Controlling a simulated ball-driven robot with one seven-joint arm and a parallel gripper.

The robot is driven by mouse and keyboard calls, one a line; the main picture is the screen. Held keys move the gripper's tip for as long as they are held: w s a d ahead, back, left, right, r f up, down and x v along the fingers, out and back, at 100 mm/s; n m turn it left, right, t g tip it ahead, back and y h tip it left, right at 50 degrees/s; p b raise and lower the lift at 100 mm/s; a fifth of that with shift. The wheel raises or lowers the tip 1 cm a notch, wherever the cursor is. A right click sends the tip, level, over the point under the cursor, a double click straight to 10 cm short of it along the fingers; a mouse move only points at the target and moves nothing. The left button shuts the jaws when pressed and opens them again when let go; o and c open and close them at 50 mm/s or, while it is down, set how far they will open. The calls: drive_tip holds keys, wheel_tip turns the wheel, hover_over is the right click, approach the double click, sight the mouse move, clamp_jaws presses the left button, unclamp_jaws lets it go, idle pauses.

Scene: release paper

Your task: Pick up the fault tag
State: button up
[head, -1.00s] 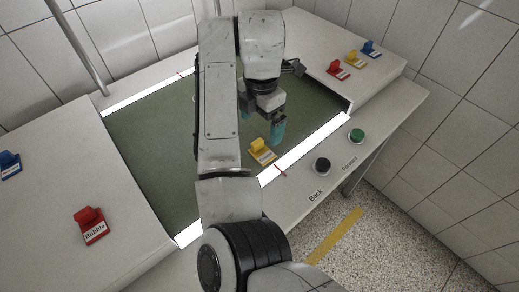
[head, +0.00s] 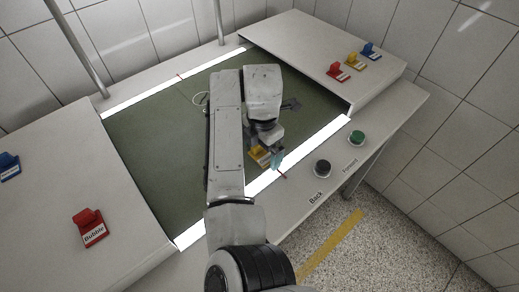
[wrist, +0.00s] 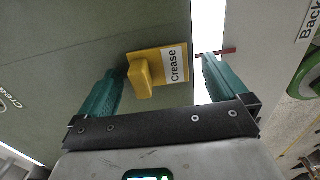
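A yellow fault tag (wrist: 158,66) with a raised grip and a white label reading "Crease" lies on the green sheet (head: 150,130). In the head view the yellow tag (head: 257,153) is partly hidden by my gripper (head: 267,160). In the wrist view my gripper (wrist: 160,66) is open, with one teal finger on each side of the tag. The tag's grip lies nearer the left finger. The fingers appear apart from the tag, and I cannot tell their height above it.
Red (head: 337,71), yellow (head: 355,61) and blue (head: 371,49) tags stand on the right panel. A red "Bubble" tag (head: 90,228) and a blue tag (head: 9,167) are on the left panel. Black (head: 322,166) and green (head: 356,138) buttons are at the front edge.

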drive_tip(key=c, duration=1.1)
drive_tip(key=shift+r, duration=0.1)
